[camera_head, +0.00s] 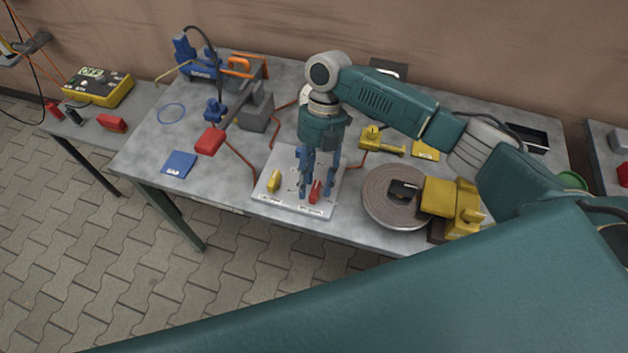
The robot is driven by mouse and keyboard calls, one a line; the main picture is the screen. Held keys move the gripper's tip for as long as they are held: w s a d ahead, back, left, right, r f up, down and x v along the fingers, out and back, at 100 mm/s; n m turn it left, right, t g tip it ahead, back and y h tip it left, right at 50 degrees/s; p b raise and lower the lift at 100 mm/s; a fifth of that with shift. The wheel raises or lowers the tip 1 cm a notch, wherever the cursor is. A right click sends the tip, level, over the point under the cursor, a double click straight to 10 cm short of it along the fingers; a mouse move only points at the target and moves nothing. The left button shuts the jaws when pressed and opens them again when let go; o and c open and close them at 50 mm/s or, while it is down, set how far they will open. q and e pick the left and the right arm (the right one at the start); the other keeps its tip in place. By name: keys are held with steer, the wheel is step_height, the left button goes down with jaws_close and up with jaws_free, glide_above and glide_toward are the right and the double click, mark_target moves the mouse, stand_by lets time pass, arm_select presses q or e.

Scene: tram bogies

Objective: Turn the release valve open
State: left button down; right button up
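A light grey plate (262,195) near the table's front edge carries two small valve handles, a yellow one (273,181) on the left and a red one (315,192) on the right. Labels on the plate are too small to read, so I cannot tell by name which is the release valve. My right gripper (316,188) points down over the plate. Its fingers are apart, one on each side of the red handle, with the handle showing between them. Contact with the handle cannot be made out. My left gripper is not in view.
A coiled grey hose (376,205) and a yellow block (439,197) stand right of the plate. A grey block with a red-ended lever (210,142) is at left. A blue pump (198,62) stands behind. The table's front left is mostly clear around a blue card (179,164).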

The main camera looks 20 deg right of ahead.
steer(key=v, duration=1.2)
steer(key=shift+f, duration=0.1)
